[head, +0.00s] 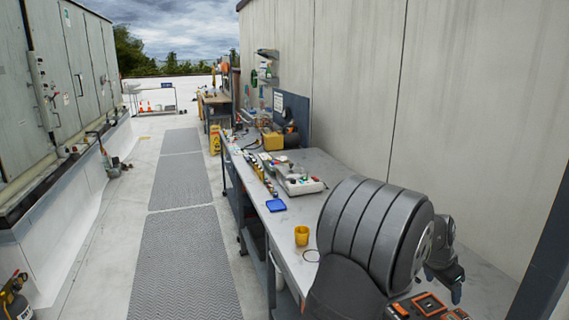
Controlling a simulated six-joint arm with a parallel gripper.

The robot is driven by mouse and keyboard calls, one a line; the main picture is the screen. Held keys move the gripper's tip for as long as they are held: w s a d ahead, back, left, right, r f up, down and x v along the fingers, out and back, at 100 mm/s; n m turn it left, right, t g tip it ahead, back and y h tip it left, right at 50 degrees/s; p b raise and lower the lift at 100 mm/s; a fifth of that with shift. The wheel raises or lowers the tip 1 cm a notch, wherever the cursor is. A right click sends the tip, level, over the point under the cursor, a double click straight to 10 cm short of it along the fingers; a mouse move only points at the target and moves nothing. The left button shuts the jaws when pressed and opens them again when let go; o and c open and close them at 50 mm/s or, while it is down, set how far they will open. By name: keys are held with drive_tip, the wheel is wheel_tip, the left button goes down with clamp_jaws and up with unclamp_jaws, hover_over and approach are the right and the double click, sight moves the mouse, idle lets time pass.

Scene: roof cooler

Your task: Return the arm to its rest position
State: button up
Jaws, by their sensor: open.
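My arm fills the lower right of the head view, with a large grey ribbed joint in front. My gripper (443,284) shows just right of that joint, low over the right part of the workbench (370,182). Its two dark fingers are apart, and I see nothing held between them. The big joint hides part of the gripper and the bench beneath it.
A yellow cup (301,236) and a blue tray (276,205) stand near the bench's front edge. A white-grey box (300,183) with knobs lies behind them. Orange-and-black items (428,304) sit below my gripper. The wall (470,120) bounds the back. The grey walkway (185,255) is clear.

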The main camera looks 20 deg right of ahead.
drive_tip(key=shift+w+f, duration=0.45)
drive_tip(key=shift+w, duration=0.3)
drive_tip(key=s+r, duration=0.6)
drive_tip(key=s, duration=0.5)
drive_tip(key=w+a+f, duration=0.1)
drive_tip(key=a, duration=0.7)
drive_tip(key=shift+a, duration=0.3)
drive_tip(key=shift+w, duration=0.1)
